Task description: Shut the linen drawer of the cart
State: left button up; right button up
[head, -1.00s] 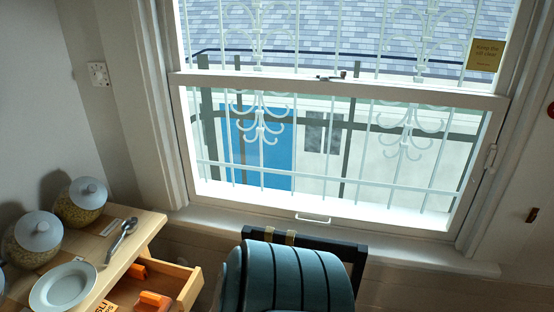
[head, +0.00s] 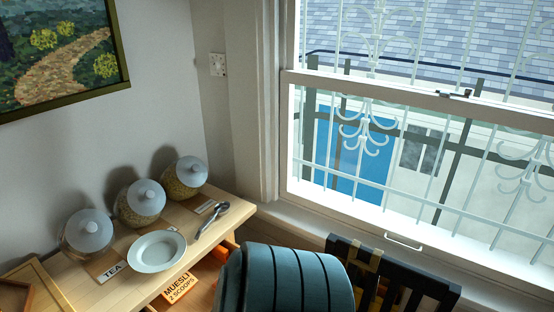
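A wooden cart (head: 140,280) stands at the lower left against the wall. A wooden drawer (head: 203,292) under its top shows open at the front, with orange things inside. I cannot tell whether this drawer is the linen drawer. A teal, dark-banded rounded form (head: 285,280) hides the drawer's right part. Neither of my grippers is in view.

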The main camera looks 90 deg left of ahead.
aim_at(200, 299)
jog(key=u, duration=3.45)
jog(key=k+l, duration=0.15)
jog(key=l, duration=0.15)
jog(key=k+l, duration=0.15)
jog(key=l, duration=0.15)
